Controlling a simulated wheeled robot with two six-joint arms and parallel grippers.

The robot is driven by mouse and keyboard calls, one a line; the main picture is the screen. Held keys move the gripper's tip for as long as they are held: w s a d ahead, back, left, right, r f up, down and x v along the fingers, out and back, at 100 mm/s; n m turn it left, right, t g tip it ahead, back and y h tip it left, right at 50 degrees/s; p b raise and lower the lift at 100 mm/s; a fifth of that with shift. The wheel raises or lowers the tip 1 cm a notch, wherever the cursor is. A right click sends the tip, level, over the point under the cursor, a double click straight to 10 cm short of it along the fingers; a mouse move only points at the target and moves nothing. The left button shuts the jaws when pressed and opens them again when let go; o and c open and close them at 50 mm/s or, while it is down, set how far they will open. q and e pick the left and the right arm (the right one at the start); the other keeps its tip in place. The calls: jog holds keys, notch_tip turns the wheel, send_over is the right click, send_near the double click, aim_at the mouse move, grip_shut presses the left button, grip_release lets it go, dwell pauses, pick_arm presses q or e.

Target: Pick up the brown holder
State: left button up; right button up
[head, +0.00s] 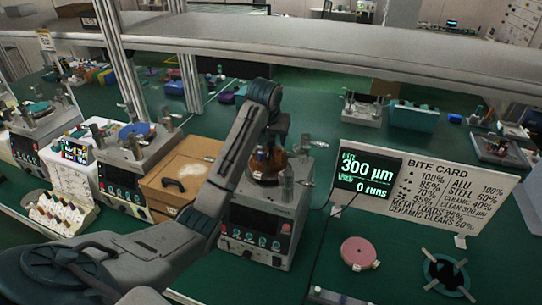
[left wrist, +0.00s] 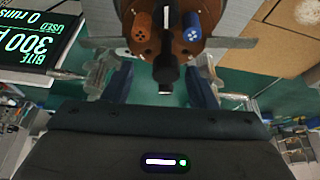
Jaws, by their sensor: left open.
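The brown holder (head: 264,168) is a round brown piece on top of the middle lapping machine (head: 258,218) in the head view. In the left wrist view the holder (left wrist: 176,42) is at the top, cut by the frame edge, with an orange and a blue plug on it. A dark stem (left wrist: 165,72) points from it toward my gripper. My left gripper (head: 272,150) is above the machine, close to the holder and partly hiding it. In the left wrist view its open fingers (left wrist: 160,88) stand either side of the stem, with visible gaps.
A bite card board (head: 425,190) with a lit display stands right of the machine. A cardboard box (head: 182,172) is at its left, with another lapping machine (head: 130,165) beyond. A pink disc (head: 358,252) lies on the green bench. A grey shelf (head: 330,52) crosses behind.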

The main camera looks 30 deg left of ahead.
aim_at(270, 149)
pick_arm(q)
jog(key=f, duration=0.1)
jog(key=p, duration=0.1)
jog(key=a+f+p, duration=0.1)
jog(key=shift+w+f, duration=0.25)
jog(key=shift+f, duration=0.05)
jog(key=shift+w+f, duration=0.1)
jog(key=shift+f, duration=0.2)
jog(key=shift+w+f, duration=0.2)
jog(key=shift+f, duration=0.1)
jog(key=shift+r, duration=0.1)
grip_shut()
